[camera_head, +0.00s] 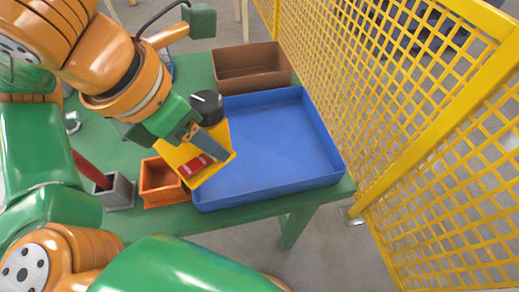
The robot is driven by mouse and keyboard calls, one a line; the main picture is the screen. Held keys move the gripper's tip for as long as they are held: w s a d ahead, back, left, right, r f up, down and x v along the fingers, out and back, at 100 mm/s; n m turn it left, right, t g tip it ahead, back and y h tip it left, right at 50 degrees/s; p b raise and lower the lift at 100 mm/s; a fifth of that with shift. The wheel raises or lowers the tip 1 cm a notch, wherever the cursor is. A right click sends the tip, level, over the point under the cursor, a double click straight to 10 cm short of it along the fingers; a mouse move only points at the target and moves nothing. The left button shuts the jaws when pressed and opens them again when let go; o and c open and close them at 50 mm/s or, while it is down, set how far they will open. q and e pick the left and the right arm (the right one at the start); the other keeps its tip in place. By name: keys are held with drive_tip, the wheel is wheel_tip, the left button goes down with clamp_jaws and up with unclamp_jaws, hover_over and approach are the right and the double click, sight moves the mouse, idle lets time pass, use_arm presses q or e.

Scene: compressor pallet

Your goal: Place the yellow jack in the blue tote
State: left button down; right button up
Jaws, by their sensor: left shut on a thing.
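The yellow jack (190,162), with a black round knob and a red label, is held in my left gripper (196,138). My left gripper is shut on it, and the jack is tilted. Part of the jack is hidden by the gripper. In the picture it overlaps the left side of the blue tote (322,118); I cannot tell its exact height above it. The tote is a wide, shallow, empty tray on the right part of the green table. My right gripper is not in view.
A brown bin (252,68) stands behind the tote. A small orange bin (160,183) and a grey holder (117,191) with a red-handled thing stand to the left. The green table (222,216) ends just in front. A yellow mesh fence (400,120) rises close on the right.

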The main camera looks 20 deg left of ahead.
use_arm(q)
drive_tip(key=shift+s+a+f+m, duration=0.15)
drive_tip(key=shift+f+m, duration=0.1)
drive_tip(key=shift+m, duration=0.45)
drive_tip(key=shift+m+h, duration=0.3)
drive_tip(key=w+d+f, duration=0.2)
drive_tip(key=w+f, duration=0.1)
drive_tip(key=w, duration=0.1)
drive_tip(key=w+d+f+b, duration=0.1)
drive_tip(key=w+d+f, duration=0.1)
drive_tip(key=w+f, duration=0.1)
drive_tip(key=w+d+f, duration=0.2)
drive_tip(key=w+f, duration=0.1)
drive_tip(key=w, duration=0.2)
drive_tip(key=shift+d+f+b, duration=0.1)
drive_tip(key=shift+f+b, duration=0.1)
drive_tip(key=shift+b, duration=0.2)
drive_tip(key=f, duration=0.2)
drive_tip(key=f+b, duration=0.1)
drive_tip(key=shift+w+d+f, duration=0.15)
drive_tip(key=shift+w+f, duration=0.05)
drive_tip(key=shift+f, duration=0.15)
drive_tip(key=shift+r, duration=0.1)
drive_tip(key=shift+c, duration=1.6)
unclamp_jaws()
